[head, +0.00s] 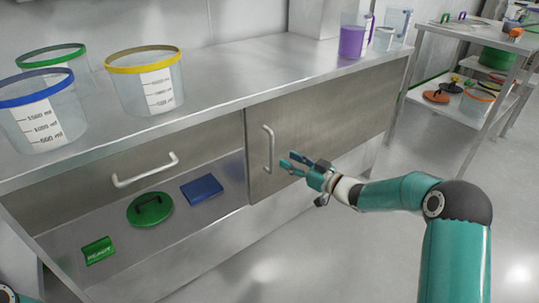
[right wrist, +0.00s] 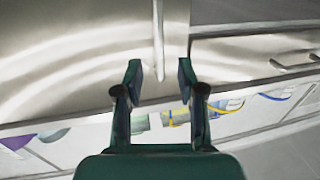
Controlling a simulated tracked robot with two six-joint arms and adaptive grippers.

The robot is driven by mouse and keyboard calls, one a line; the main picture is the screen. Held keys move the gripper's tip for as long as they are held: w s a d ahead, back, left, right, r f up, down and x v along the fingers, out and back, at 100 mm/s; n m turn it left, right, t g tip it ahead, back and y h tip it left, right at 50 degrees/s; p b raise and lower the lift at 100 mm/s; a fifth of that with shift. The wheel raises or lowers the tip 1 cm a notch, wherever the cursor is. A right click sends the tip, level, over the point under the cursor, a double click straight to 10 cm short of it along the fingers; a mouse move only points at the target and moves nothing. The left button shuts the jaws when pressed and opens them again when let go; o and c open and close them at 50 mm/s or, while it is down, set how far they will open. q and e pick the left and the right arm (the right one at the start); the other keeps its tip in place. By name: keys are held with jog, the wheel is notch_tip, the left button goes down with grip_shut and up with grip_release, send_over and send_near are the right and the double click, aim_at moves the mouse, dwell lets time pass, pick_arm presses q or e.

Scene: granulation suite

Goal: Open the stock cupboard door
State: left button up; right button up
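The stock cupboard door (head: 325,130) is the grey panel under the bench top, right of centre in the head view, and it looks shut. Its upright bar handle (head: 268,148) is near the door's left edge. My right gripper (head: 293,163) is open just right of the handle's lower part. In the right wrist view, the handle (right wrist: 158,45) shows between the two open fingertips (right wrist: 160,71); I cannot tell whether it lies within their reach, and no grip on it shows. My left gripper is out of view.
Left of the door is a panel with a horizontal handle (head: 145,170). Below it lie a green lid (head: 150,209), a blue item (head: 202,190) and a green pack (head: 98,251). Tubs, such as the yellow-rimmed one (head: 135,95), stand on the bench top. Floor (head: 330,255) before the door is clear.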

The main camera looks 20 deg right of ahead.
jog(key=b+x, duration=0.1)
jog(key=x, duration=0.7)
grip_shut()
